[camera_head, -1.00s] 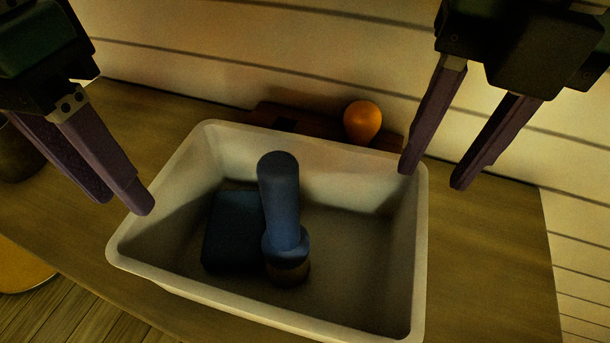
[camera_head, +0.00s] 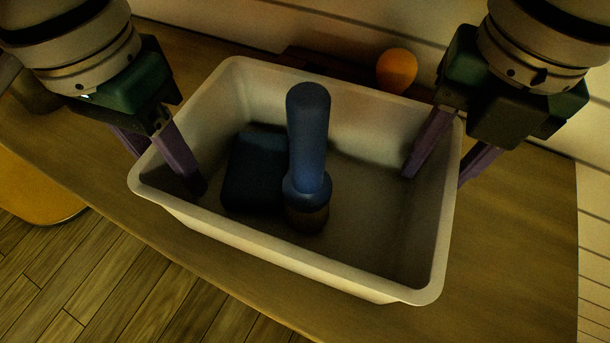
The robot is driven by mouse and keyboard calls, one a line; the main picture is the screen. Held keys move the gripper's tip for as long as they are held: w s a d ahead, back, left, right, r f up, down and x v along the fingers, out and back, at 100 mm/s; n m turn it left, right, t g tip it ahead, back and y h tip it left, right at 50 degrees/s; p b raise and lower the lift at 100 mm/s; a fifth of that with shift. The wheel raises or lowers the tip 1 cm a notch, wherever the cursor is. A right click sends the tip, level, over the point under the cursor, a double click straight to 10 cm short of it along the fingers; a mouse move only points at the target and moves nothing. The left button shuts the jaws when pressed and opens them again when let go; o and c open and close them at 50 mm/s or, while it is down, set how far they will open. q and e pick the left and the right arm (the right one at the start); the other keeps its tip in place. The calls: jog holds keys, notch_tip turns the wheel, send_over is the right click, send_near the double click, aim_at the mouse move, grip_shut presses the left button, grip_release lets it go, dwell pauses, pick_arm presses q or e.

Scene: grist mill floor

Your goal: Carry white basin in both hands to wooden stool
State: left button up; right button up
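The white basin (camera_head: 300,262) stands on a wooden table, upright. It holds a dark blue block (camera_head: 252,172) and a blue cylindrical object with a collar (camera_head: 307,140). My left gripper (camera_head: 165,172) is open at the basin's left wall, one finger inside and the other outside, partly hidden by the rim. My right gripper (camera_head: 434,180) is open astride the right wall, one finger inside and one outside, its outer tip hidden. A round yellow-brown top (camera_head: 38,188) at the left edge, below table level, may be the wooden stool.
The wooden table (camera_head: 520,250) has bare room to the right. An orange rounded object (camera_head: 397,70) sits behind the basin by the plank wall. A dark pot (camera_head: 35,92) stands at the table's left. The plank floor (camera_head: 110,275) in front is clear.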

pick_arm(q)
jog(key=shift+d+f, duration=0.1)
jog(key=shift+f, duration=1)
pick_arm(e)
jog(key=shift+f, duration=1.1)
pick_arm(q)
jog(key=shift+c, duration=0.3)
pick_arm(e)
jog(key=shift+c, duration=0.3)
pick_arm(q)
grip_shut()
pick_arm(e)
grip_shut()
